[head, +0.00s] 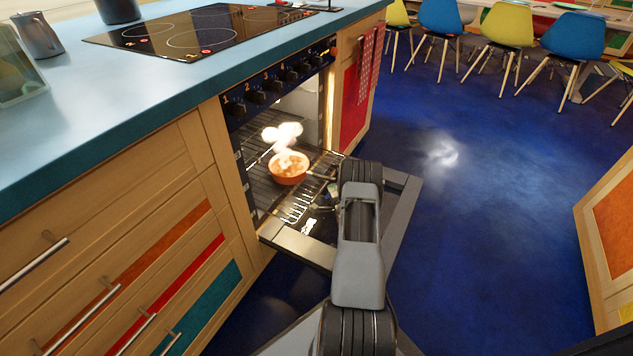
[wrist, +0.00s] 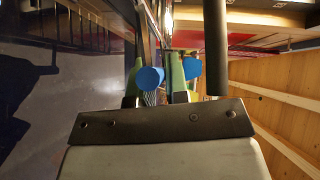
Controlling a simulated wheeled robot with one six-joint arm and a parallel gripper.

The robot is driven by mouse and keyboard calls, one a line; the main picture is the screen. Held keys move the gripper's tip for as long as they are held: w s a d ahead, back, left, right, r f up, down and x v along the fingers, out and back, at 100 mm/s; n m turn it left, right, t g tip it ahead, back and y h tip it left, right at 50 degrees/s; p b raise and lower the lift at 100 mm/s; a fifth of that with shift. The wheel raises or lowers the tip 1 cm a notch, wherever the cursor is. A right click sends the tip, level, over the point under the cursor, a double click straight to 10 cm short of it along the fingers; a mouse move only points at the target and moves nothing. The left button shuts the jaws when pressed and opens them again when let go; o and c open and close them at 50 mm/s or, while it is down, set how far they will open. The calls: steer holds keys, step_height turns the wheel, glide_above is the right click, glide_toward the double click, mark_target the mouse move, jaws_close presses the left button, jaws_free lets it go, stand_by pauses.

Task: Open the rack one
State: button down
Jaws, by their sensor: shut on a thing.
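The oven (head: 232,130) is under the counter, its door (head: 395,215) folded down level. Inside, a wire rack (head: 298,212) carries an orange pan (head: 288,170) with chunky food in it. My gripper (head: 324,198) is low over the open door, at the front right part of the rack. It is shut, apparently on the rack; my own arm hides much of the contact in the head view. In the wrist view, the green and blue fingers of my gripper (wrist: 168,82) are close together, and the exact grip is hard to make out.
Drawers with bar handles (head: 95,312) line the cabinet front at left. A cooktop (head: 203,28) is set in the blue counter (head: 100,90). A red towel (head: 368,62) hangs past the oven. Blue floor (head: 470,200) is clear at right, up to the chairs (head: 508,25).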

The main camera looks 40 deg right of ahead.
steer(key=s+d, duration=0.1)
steer(key=s, duration=0.3)
steer(key=s+d, duration=0.2)
steer(key=s, duration=0.2)
steer(key=s+d, duration=0.2)
steer(key=s, duration=0.1)
steer(key=shift+s+d+p, duration=0.1)
steer(key=shift+s+p, duration=0.25)
steer(key=shift+s, duration=0.05)
steer(key=c, duration=1.1)
jaws_free()
steer(key=shift+s, duration=0.1)
steer(key=p+v, duration=0.4)
steer(key=v, duration=0.9)
steer(key=shift+s, duration=0.3)
